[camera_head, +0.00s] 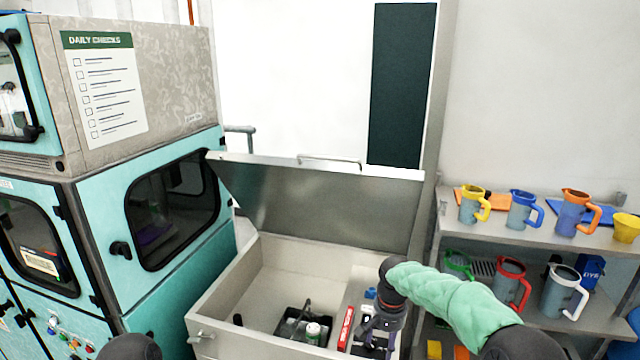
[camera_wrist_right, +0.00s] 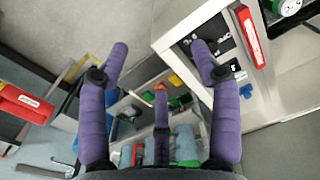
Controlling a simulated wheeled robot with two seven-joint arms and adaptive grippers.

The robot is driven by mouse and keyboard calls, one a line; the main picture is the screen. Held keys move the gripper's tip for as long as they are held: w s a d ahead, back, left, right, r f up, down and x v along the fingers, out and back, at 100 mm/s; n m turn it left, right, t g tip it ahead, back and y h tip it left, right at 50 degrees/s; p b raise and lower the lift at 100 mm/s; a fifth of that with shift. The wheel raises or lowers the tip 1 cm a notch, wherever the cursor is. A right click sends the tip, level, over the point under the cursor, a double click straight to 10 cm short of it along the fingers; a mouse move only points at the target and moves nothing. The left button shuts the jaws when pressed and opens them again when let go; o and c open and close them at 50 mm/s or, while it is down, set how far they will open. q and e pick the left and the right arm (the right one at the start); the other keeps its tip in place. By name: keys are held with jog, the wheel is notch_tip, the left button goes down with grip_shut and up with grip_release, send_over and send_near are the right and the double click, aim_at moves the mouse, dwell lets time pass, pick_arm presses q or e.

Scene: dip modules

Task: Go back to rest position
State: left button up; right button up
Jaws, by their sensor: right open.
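My right arm comes in from the lower right in a green sleeve. Its purple-fingered right gripper (camera_head: 378,328) hangs over the right-hand part of an open grey bin (camera_head: 215,296). In the right wrist view the fingers of the right gripper (camera_wrist_right: 160,65) are spread apart with nothing between them. A red block with a white label (camera_head: 346,327) lies in the bin just left of the gripper; a red labelled piece also shows in the wrist view (camera_wrist_right: 250,37). My left gripper is not in view.
The bin's metal lid (camera_head: 320,195) stands raised behind it. A black tray (camera_head: 297,325) sits inside the bin. A teal machine (camera_head: 175,270) stands at the left. Grey shelves (camera_head: 515,236) with several coloured jugs stand close at the right, beside my arm.

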jog(key=s+a+f+n+y+b, duration=0.1)
jog(key=s+a+f+b, duration=0.15)
jog(key=f, duration=0.65)
jog(key=s+a+f+y+b, duration=0.1)
jog(key=s+f, duration=0.3)
jog(key=f, duration=0.4)
jog(key=s+a+f+n+y+b, duration=0.1)
jog(key=s+a+f, duration=0.15)
jog(key=f, duration=0.65)
pick_arm(q)
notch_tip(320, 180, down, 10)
jog(key=b, duration=0.5)
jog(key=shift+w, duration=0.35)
pick_arm(e)
jog(key=s+f, duration=0.6)
jog(key=s, duration=0.4)
jog(key=s+f, duration=0.7)
jog(key=s, duration=0.4)
jog(key=shift+s+a+y, duration=0.2)
jog(key=shift+a+y, duration=0.2)
jog(key=shift+a, duration=0.05)
jog(key=shift+f, duration=0.1)
